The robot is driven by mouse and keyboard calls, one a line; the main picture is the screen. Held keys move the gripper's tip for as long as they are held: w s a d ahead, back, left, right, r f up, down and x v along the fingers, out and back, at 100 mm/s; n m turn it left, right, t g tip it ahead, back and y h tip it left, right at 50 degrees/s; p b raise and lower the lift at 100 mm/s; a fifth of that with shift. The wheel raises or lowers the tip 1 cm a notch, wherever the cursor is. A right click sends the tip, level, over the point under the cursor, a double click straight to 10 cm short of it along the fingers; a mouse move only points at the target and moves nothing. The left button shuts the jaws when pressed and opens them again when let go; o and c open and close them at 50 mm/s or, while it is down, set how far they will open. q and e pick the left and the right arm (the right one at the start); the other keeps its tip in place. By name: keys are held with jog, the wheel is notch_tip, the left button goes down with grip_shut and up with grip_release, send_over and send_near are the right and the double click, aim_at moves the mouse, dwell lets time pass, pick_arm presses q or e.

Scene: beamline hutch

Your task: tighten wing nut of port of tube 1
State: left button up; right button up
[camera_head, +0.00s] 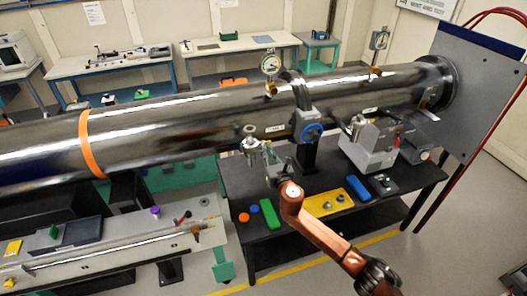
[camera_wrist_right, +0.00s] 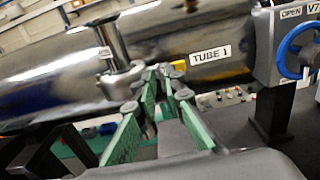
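Tube 1 is the long shiny steel tube (camera_head: 190,128) across the head view. In the right wrist view its "TUBE 1" label (camera_wrist_right: 211,54) shows on the tube wall. A small port (camera_head: 251,147) with a round cap hangs at the tube's front side. In the right wrist view the port (camera_wrist_right: 118,76) shows as a metal stem and flange, left of the fingertips. I cannot make out its wing nut clearly. My right gripper (camera_head: 275,168) is just right of and below the port. Its green-padded fingers (camera_wrist_right: 160,88) stand apart with nothing visible between them. My left gripper is out of view.
A valve with a blue handwheel (camera_head: 312,132) stands right of the port. The dark table (camera_head: 236,185) below holds a green block (camera_head: 269,214), a yellow plate (camera_head: 325,203) and a blue block (camera_head: 358,188). A grey machine (camera_head: 370,145) stands further right. An orange band (camera_head: 90,142) circles the tube.

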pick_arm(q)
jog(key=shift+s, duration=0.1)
pick_arm(e)
jog(key=shift+c, duration=0.6)
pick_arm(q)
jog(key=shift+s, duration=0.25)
pick_arm(e)
grip_shut()
